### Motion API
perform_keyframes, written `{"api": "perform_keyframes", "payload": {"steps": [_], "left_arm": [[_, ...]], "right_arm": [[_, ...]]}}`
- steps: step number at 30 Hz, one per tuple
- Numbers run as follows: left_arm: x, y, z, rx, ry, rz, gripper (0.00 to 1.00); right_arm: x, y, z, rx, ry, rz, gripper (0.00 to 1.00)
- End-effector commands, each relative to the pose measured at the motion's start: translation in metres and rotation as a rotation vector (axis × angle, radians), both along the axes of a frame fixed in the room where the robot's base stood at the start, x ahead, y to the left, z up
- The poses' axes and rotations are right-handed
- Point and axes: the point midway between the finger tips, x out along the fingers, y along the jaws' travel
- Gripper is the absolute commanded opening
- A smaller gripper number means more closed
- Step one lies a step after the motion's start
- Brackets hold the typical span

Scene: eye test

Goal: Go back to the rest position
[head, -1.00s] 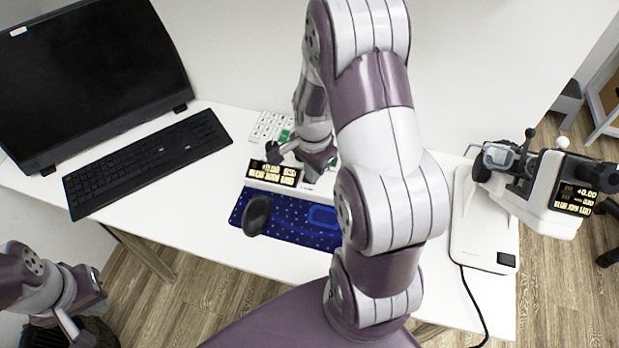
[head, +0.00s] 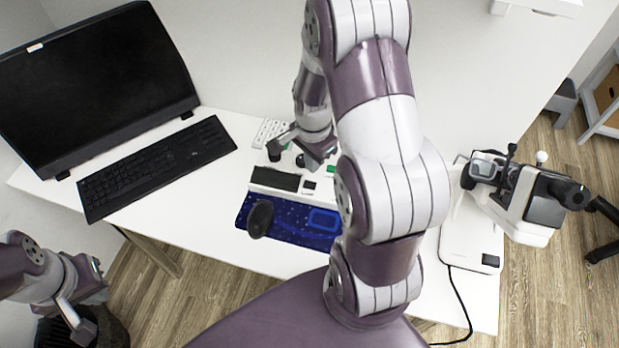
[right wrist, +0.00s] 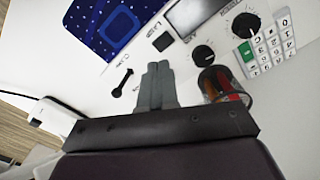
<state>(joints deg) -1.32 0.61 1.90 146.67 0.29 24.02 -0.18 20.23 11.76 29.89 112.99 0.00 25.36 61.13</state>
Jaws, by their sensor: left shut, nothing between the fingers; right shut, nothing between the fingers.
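My right gripper (head: 316,158) hangs over the white control box (head: 262,193) on the table. In the right wrist view its two grey fingers (right wrist: 157,70) are together and empty, above the box's panel. Whether they touch the panel is hard to tell. My left gripper (head: 78,328) is at the lower left, off the table's front edge, shut and empty. The box's display (head: 275,179) is dark. The wrist view shows the box's black knobs (right wrist: 203,55), a lever switch (right wrist: 122,82), a red-orange part (right wrist: 222,84) and a keypad (right wrist: 270,45).
A blue dotted mat (head: 285,232) with a black mouse (head: 260,219) lies before the box. A monitor (head: 95,85) and keyboard (head: 158,166) stand left. A white eye-test instrument (head: 515,195) stands right, its screen dark. A dark bin (head: 112,328) is below my left gripper.

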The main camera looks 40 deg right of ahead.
Motion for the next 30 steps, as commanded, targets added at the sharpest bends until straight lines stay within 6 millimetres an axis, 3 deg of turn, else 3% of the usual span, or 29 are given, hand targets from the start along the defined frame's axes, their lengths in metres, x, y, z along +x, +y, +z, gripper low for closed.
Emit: {"api": "perform_keyframes", "payload": {"steps": [14, 17, 18, 21, 24, 27, 30], "left_arm": [[0.000, 0.000, -0.002, 0.000, 0.001, 0.000, 0.00], [0.000, 0.000, -0.002, 0.000, 0.000, 0.000, 0.00], [0.000, 0.000, -0.001, 0.000, 0.001, 0.000, 0.00], [0.000, 0.000, 0.002, 0.000, 0.000, 0.000, 0.00], [0.000, 0.000, 0.004, 0.000, 0.000, 0.000, 0.00], [0.000, 0.000, 0.005, 0.000, 0.000, 0.000, 0.00], [0.000, 0.000, 0.005, 0.000, 0.000, 0.000, 0.00]], "right_arm": [[0.000, 0.000, -0.002, 0.000, 0.000, 0.056, 0.00], [-0.015, 0.006, -0.002, 0.014, 0.023, 0.332, 0.00], [-0.024, 0.014, 0.007, 0.016, 0.024, 0.504, 0.00], [-0.043, 0.052, 0.040, 0.000, -0.002, 0.998, 0.00], [-0.059, 0.091, 0.071, -0.046, -0.052, 1.351, 0.00], [-0.057, 0.111, 0.087, -0.082, -0.100, 1.434, 0.00], [-0.057, 0.114, 0.086, -0.082, -0.101, 1.447, 0.00]]}}
